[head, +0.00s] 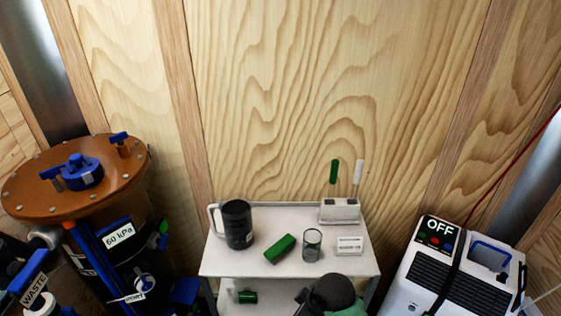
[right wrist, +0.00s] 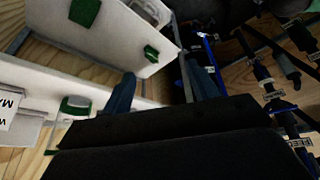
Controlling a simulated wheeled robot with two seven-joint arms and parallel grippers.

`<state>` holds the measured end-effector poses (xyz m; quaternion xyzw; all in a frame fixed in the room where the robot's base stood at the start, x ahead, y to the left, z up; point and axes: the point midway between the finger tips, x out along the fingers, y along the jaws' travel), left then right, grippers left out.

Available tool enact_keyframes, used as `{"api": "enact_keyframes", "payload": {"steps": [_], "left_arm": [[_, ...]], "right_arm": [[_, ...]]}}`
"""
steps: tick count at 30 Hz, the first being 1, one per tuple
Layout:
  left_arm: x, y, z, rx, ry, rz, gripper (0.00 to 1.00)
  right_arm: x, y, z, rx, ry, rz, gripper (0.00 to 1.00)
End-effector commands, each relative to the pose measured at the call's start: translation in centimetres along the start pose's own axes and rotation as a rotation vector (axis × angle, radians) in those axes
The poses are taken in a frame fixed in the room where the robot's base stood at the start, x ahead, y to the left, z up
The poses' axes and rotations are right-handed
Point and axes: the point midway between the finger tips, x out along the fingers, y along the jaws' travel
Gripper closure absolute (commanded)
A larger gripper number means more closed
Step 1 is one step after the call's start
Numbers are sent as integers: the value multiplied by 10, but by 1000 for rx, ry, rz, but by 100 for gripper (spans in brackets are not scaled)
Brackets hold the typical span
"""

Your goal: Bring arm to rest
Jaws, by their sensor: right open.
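My right gripper (right wrist: 162,88) shows in the right wrist view with its two bluish fingers apart and nothing held between them. The white cart's shelves lie beyond and to the left of the fingers. In the head view a dark rounded arm part (head: 335,292) shows at the bottom edge, in front of the cart (head: 215,262); the gripper's fingers cannot be made out clearly there. My left gripper is not in view.
On the cart top stand a black mug (head: 238,224), a green block (head: 280,248), a glass (head: 312,244), a white labelled box (head: 349,245) and a holder (head: 340,210) with two handles. A brown-lidded tank (head: 100,205) stands left, a white OFF unit (head: 455,270) right.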

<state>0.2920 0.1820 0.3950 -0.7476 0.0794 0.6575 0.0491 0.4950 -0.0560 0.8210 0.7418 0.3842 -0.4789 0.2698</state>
Motion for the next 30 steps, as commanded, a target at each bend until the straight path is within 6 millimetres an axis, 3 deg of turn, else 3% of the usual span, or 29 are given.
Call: {"api": "enact_keyframes", "payload": {"steps": [15,30], "left_arm": [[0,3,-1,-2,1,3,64],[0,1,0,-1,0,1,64]], "right_arm": [[-36,-25,137,529,-65,168,40],[-63,-36,198,731,-111,269,40]]}}
